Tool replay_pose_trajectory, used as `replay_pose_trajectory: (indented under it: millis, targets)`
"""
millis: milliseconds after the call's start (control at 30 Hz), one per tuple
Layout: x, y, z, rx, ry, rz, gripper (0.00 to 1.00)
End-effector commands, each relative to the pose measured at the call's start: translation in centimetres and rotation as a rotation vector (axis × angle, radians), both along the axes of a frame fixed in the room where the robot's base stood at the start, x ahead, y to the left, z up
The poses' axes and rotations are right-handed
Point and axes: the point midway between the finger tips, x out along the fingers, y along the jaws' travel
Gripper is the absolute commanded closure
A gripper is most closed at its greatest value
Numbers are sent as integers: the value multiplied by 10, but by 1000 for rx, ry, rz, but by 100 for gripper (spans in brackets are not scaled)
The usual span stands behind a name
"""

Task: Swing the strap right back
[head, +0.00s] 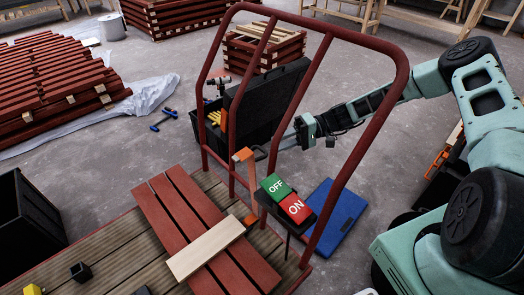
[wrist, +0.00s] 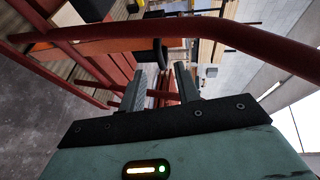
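The strap appears to be the orange bent bar (head: 246,160) standing beside the red tube frame in the head view, with a dark grip at its upper end. In the wrist view an orange bar (wrist: 98,46) lies across the upper left, ending in a black grip (wrist: 151,50). My gripper (head: 283,143) is right of the bar, reaching through the red frame. In the wrist view my gripper (wrist: 161,88) has its two fingers apart with nothing held between them. The black grip lies just beyond the fingertips, apart from them. The bar's lower end is partly hidden.
The red tube frame (head: 308,15) rises around my arm; a red tube (wrist: 225,38) crosses close above the fingers. A green OFF and red ON panel (head: 287,198) stands below. A black open case (head: 262,108) stands behind. Red battens (head: 160,212) and a pale one (head: 205,248) lie left.

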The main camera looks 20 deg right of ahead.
Motion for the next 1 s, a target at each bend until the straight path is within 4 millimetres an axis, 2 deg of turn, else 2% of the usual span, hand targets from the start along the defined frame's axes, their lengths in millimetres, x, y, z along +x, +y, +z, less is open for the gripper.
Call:
replay_pose_trajectory:
  millis: [100,333,500,767,867,900,1000]
  targets:
    - [-1,24,-6,1,2,3,67]
    - [0,54,-13,1,0,1,67]
    - [0,63,-14,0,0,0,67]
    - [0,63,-14,-1,0,0,67]
    - [0,63,-14,0,1,0,95]
    - [0,63,-15,-1,1,0,100]
    - [0,63,-15,-2,1,-1,100]
